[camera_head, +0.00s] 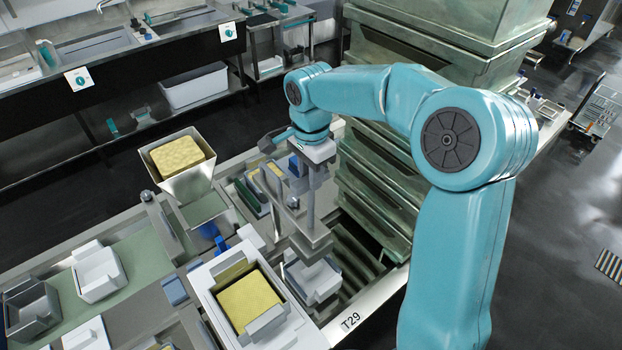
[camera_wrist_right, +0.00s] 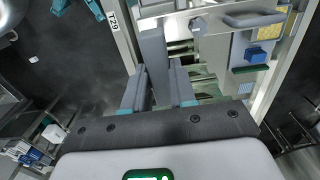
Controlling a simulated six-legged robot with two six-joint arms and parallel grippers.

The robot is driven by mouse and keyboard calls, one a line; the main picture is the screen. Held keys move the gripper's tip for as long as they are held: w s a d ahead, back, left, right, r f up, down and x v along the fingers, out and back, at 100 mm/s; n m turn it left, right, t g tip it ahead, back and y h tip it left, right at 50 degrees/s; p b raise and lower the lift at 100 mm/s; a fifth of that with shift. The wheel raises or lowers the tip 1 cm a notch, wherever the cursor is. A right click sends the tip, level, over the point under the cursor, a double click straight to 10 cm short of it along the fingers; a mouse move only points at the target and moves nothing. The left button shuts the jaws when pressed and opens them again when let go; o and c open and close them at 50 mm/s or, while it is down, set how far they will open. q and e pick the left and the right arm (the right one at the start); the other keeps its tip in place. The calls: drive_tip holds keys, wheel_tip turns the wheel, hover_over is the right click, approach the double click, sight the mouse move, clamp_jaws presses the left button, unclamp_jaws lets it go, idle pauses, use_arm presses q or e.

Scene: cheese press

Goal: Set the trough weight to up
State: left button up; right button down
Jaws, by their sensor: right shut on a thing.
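My right gripper (camera_head: 306,185) reaches down over the trough from the right-hand arm. In the right wrist view the gripper (camera_wrist_right: 158,84) has its two grey fingers on either side of an upright grey bar (camera_wrist_right: 153,50), shut on it. This bar looks like part of the trough weight, but I cannot tell for sure. In the head view a flat grey block (camera_head: 306,240) sits below the fingers, over the slatted trough (camera_head: 352,258). Its join to the bar is unclear. My left gripper is not in view.
A white mould with yellow cheese (camera_head: 248,302) stands at the trough's near side. A metal hopper with a yellow block (camera_head: 182,160) is to the left. Tall stacked green bins (camera_head: 385,190) stand close behind my right arm. A T29 label (camera_head: 350,321) marks the front edge.

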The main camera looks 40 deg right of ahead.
drive_tip(key=c, duration=0.9)
unclamp_jaws()
drive_tip(key=shift+f, duration=0.1)
wheel_tip(320, 180, up, 16)
drive_tip(key=shift+r, duration=0.2)
